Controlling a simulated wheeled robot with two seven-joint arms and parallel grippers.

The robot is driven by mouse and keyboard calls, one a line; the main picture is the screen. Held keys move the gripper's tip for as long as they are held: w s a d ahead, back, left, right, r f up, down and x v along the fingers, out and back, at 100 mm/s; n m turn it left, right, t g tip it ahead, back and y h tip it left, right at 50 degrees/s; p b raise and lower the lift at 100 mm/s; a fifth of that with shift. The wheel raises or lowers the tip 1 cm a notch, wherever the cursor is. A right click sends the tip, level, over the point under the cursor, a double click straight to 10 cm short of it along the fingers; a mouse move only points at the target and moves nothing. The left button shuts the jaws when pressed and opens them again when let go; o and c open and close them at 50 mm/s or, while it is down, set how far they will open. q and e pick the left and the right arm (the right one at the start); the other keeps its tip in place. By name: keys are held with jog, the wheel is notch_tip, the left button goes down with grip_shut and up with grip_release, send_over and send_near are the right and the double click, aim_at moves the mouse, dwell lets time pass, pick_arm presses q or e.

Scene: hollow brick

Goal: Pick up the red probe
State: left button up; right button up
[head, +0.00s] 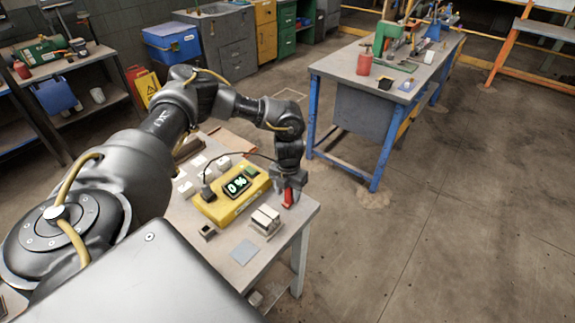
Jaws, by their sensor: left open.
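The red probe (288,199) stands near the right edge of the close table, beside a yellow meter (233,198) with a lit display reading what looks like "0 %". My left gripper (289,187) points down right over the probe, with its open fingers about the probe's upper part. The fingers hide part of the probe, and I cannot tell whether they touch it. A dark cable runs in an arc from the meter's left side toward the gripper. My right gripper is out of view.
The close table (303,215) also holds pale blocks (265,219), a small dark open box (208,232), a grey square plate (243,252) and white cards. A blue-legged workbench (340,70) with tools stands behind. The floor to the right is clear.

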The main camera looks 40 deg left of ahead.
pick_arm(q)
jog(key=shift+c, duration=0.7)
jog(key=c, duration=0.9)
jog(key=shift+c, duration=0.2)
jog(key=shift+w+d+r+b, duration=0.1)
jog(key=shift+r+b, duration=0.35)
jog(key=r, duration=0.1)
jog(key=r+b, duration=0.1)
jog(key=shift+s+d+r, duration=0.2)
jog(key=shift+d+r, duration=0.1)
jog(key=shift+r, duration=0.05)
jog(key=s+d+r+b, duration=0.3)
jog(key=s+d+r, duration=0.4)
jog(key=d+r, duration=0.2)
jog(key=shift+s+d+r, duration=0.2)
jog(key=shift+s+d, duration=0.2)
jog(key=shift+d, duration=0.5)
